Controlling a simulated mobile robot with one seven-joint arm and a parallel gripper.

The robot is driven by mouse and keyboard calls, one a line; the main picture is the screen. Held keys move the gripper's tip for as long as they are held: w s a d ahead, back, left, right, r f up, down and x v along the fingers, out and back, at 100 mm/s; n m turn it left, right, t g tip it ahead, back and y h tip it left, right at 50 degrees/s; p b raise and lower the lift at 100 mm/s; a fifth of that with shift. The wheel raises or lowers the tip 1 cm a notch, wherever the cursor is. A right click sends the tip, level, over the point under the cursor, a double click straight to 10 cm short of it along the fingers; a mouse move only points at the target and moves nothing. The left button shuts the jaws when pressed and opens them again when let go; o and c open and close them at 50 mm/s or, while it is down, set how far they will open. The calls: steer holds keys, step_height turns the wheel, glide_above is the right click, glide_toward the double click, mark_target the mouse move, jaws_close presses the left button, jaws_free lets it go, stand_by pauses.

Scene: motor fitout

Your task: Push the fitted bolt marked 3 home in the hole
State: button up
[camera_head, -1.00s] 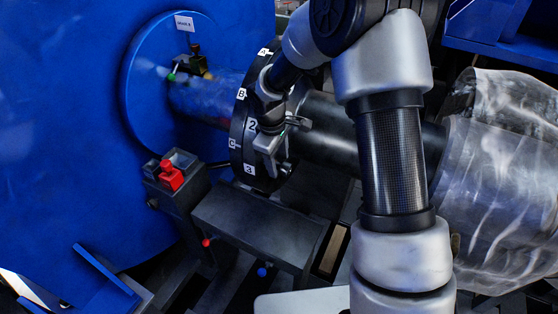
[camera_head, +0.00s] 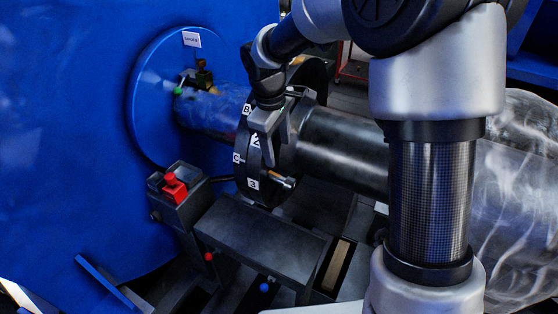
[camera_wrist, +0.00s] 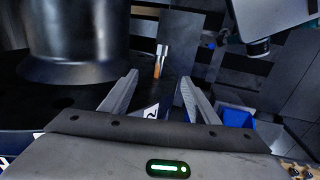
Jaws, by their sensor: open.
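The black flange (camera_head: 248,155) on the shaft carries white labels B, C, 2 and 3 on its rim. A bolt (camera_head: 282,179) sticks out of its face beside label 3, with some orange shank showing between head and flange. In the wrist view the same kind of bolt (camera_wrist: 160,60) shows a silver head and orange shank, in line with the gap between my fingers and beyond their tips. My gripper (camera_wrist: 158,84) is open and empty. In the head view my gripper (camera_head: 271,150) is just above the bolt, in front of label 2, apart from the bolt.
The dark shaft (camera_head: 345,150) runs right from the flange to clear wrapping (camera_head: 520,180). A blue housing (camera_head: 70,130) stands left. A post with a red clamp (camera_head: 174,187) and a dark block (camera_head: 262,240) lie below the flange. A blue bin (camera_wrist: 236,117) shows in the wrist view.

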steer(key=shift+s+a+r, duration=0.1)
steer(key=shift+s+r, duration=0.1)
steer(key=shift+r, duration=0.9)
steer(key=shift+s+a+r, duration=0.1)
steer(key=shift+s+r, duration=0.1)
steer(key=shift+r, duration=0.85)
steer(key=shift+c, duration=0.3)
